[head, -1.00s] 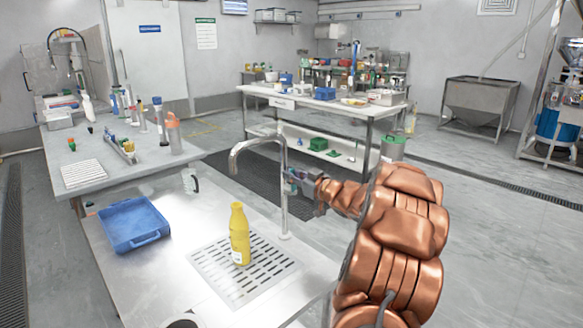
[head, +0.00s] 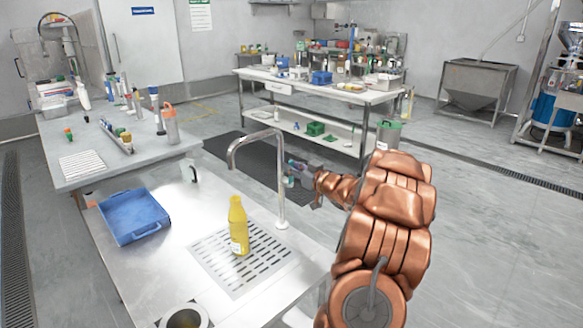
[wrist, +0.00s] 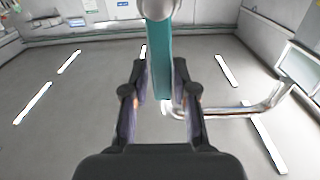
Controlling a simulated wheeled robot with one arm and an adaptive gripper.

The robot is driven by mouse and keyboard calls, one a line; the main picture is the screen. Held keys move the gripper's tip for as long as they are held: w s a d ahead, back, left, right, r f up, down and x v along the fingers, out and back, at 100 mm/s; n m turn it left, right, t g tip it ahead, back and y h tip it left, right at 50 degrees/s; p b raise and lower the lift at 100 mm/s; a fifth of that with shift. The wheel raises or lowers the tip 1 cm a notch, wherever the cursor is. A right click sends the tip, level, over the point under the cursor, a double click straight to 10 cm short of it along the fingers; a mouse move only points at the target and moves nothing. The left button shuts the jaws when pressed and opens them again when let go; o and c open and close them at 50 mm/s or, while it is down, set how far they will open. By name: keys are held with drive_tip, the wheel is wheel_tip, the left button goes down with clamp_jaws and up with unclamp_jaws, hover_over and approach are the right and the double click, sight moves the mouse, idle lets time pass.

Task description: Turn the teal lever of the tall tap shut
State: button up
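The tall tap (head: 281,190) stands on the steel counter in the head view, its spout curving over to the left. My gripper (head: 293,172) is just right of its column, with the teal lever small and partly hidden there. In the wrist view the teal lever (wrist: 159,60) hangs between the two fingers of my gripper (wrist: 160,75), below a round metal tap part. The fingers are apart, one on each side of the lever. A narrow gap shows beside its lower end; contact near the tips cannot be told.
A yellow bottle (head: 238,228) stands on the drain grate (head: 215,262) left of the tap. A blue tray (head: 133,216) lies further left on the counter. A white bench (head: 255,88) with many items stands behind, across open floor.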

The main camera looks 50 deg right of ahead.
drive_tip(key=shift+o, duration=1.1)
drive_tip(key=s, duration=1.2)
drive_tip(key=shift+a, duration=0.15)
